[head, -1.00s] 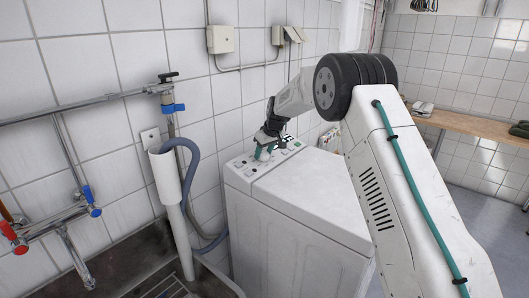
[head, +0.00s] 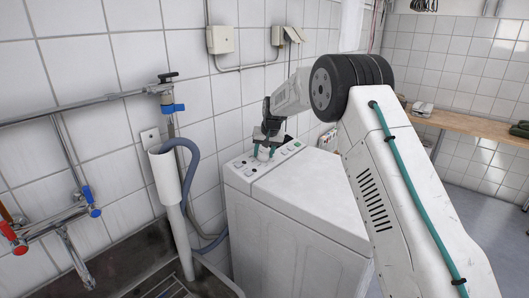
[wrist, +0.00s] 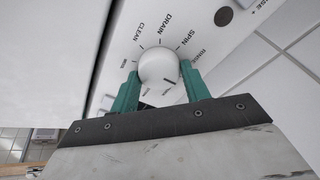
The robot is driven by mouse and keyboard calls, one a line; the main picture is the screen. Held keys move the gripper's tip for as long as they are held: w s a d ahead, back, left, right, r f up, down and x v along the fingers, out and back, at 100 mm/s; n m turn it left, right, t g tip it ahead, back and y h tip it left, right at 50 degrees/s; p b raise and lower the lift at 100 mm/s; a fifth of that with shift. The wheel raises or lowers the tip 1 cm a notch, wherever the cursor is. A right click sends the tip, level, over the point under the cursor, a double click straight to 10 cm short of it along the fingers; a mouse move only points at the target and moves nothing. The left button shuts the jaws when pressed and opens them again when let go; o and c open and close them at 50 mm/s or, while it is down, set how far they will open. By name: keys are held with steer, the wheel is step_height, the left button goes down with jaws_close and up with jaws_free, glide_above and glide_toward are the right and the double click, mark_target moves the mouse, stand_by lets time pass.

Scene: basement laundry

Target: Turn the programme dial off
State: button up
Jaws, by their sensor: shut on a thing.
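The programme dial (wrist: 158,68) is a round white knob on the washing machine's control panel (wrist: 112,85). Printed words around it in the wrist view include CLEAN, DRAIN, SPIN and RINSE; other labels are partly hidden or too small to read. My gripper (wrist: 160,84) has its two teal fingers on either side of the knob, shut on it. In the head view my gripper (head: 264,154) points down at the panel on top of the white washing machine (head: 290,235), and it hides the dial there.
A grey drain hose in a white standpipe (head: 165,178) stands left of the machine, beside a dark sink (head: 125,262) and taps with red and blue handles. A tiled wall is close behind. A wooden bench (head: 465,122) runs along the right.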

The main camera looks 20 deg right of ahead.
stand_by(0.4)
steer(key=o, duration=1)
steer(key=shift+c, duration=0.2)
steer(key=a+v, duration=0.1)
steer(key=v, duration=0.6)
steer(key=shift+d+r, duration=0.35)
steer(key=shift+d, duration=0.15)
